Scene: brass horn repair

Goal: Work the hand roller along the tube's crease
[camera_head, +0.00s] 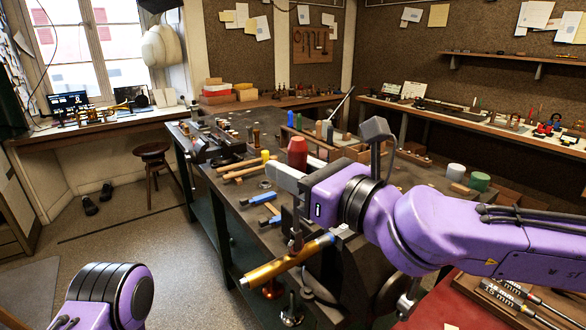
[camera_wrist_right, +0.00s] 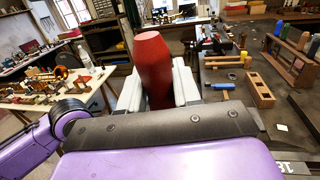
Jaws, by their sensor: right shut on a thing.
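My right gripper (camera_head: 290,176) is shut on the red handle of the hand roller (camera_head: 297,150), which stands roughly upright. In the right wrist view, the red handle (camera_wrist_right: 153,72) sits between the two pale fingers (camera_wrist_right: 153,92). In the head view, the roller's thin dark shaft runs down below the gripper to the brass tube (camera_head: 272,269). Its lower end appears at the tube's upper side; whether it touches I cannot tell. The tube slants at the bench's near edge, with a blue part at its upper right end. No crease can be made out. My left gripper is outside the views.
The dark bench (camera_head: 400,178) carries blue-ended tools (camera_head: 262,198), wooden-handled tools (camera_head: 240,168), wooden blocks and jars (camera_head: 455,172). A red surface with tools (camera_head: 450,300) lies at lower right. A stool (camera_head: 152,155) stands on open floor at left.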

